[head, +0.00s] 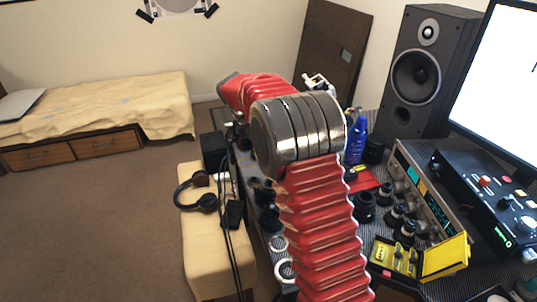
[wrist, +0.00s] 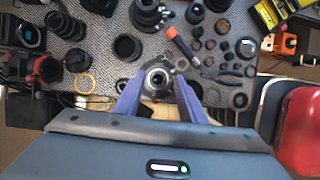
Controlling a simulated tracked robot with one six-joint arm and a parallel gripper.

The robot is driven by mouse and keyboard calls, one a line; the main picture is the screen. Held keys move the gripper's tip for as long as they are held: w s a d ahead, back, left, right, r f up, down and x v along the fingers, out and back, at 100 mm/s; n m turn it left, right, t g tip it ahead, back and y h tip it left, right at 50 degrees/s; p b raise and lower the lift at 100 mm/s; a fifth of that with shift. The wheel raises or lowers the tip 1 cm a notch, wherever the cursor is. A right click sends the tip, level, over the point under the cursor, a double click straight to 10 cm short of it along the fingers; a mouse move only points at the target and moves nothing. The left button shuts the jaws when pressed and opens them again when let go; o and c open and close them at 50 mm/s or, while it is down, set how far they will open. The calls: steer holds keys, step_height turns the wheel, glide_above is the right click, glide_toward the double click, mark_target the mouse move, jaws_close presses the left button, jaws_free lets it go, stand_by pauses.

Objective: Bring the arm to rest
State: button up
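My arm, with a red ribbed sleeve and a metal joint, reaches up and forward over the workbench in the head view. Its bend hides part of the bench, and my gripper cannot be made out there. In the wrist view my gripper (wrist: 158,90) has two purple-blue fingers spread apart. A dark round lens part (wrist: 158,77) shows between the fingertips, with a gap visible on each side. It looks to be beyond the fingers, near the bench edge, but I cannot tell its exact depth. Nothing is visibly gripped.
The patterned workbench (wrist: 98,58) carries several lenses, rings and an orange-tipped tool (wrist: 181,46). In the head view, a speaker (head: 420,75), a monitor (head: 500,85) and a yellow case (head: 445,258) crowd the right. A beige bench (head: 205,255) with headphones (head: 197,192) stands left; open carpet lies beyond.

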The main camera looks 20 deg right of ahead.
stand_by(0.3)
steer(key=s+a+f+m+y, duration=0.1)
steer(key=s+a+f+m, duration=0.2)
steer(key=s+m, duration=0.45)
steer(key=s+a+r+m+t+y, duration=0.1)
steer(key=s+r+m+t, duration=0.1)
steer(key=s, duration=0.8)
steer(key=s+a+r+m+t+y, duration=0.1)
steer(key=s+r+m, duration=0.4)
steer(key=s, duration=0.5)
steer(key=s+a+r+m+t+y, duration=0.1)
steer(key=s+a+r+m+t, duration=0.1)
steer(key=s+r, duration=0.5)
steer(key=s+m, duration=0.1)
steer(key=s, duration=0.2)
steer(key=shift+t, duration=0.3)
steer(key=shift+s, duration=0.1)
steer(key=shift+c, duration=0.7)
